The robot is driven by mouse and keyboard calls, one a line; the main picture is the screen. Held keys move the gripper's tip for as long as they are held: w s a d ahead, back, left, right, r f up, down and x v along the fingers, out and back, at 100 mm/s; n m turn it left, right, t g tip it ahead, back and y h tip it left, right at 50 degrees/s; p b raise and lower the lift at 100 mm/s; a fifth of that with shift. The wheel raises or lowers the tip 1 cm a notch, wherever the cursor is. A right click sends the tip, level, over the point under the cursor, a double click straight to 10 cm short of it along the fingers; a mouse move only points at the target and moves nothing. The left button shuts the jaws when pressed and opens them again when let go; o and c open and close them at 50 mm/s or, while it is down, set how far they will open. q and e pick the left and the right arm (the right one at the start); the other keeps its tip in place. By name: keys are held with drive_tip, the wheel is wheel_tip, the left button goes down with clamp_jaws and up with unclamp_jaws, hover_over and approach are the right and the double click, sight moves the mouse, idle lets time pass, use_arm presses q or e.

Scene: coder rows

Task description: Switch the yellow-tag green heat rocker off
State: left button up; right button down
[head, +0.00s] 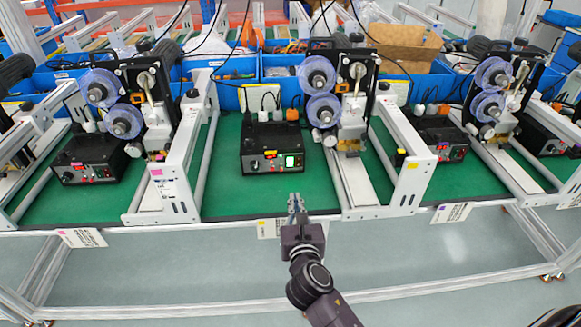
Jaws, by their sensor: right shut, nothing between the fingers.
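A black control box (262,141) sits on the green mat in the middle of the bench. On the right of its front panel is a bright, lit green rocker (293,161). A small orange-yellow label or display shows left of the rocker, too small to read, and a knob is further left. My right gripper (296,201) is at the bench's front edge, below and in front of this box, apart from the rocker. Its fingers are shut and empty. My left gripper is not in view.
Similar control boxes stand at left (92,158) and right (438,137). Coder machines with blue reels (317,75) and white frame rails (385,165) flank the middle box. Blue bins (235,95) stand behind. The green mat (235,196) before the box is clear.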

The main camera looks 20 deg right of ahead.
sight(290, 162)
drive_tip(key=shift+r, duration=0.4)
drive_tip(key=x, duration=0.4)
drive_tip(key=r+x, duration=0.1)
drive_tip(key=x, duration=0.9)
drive_tip(key=shift+r, duration=0.15)
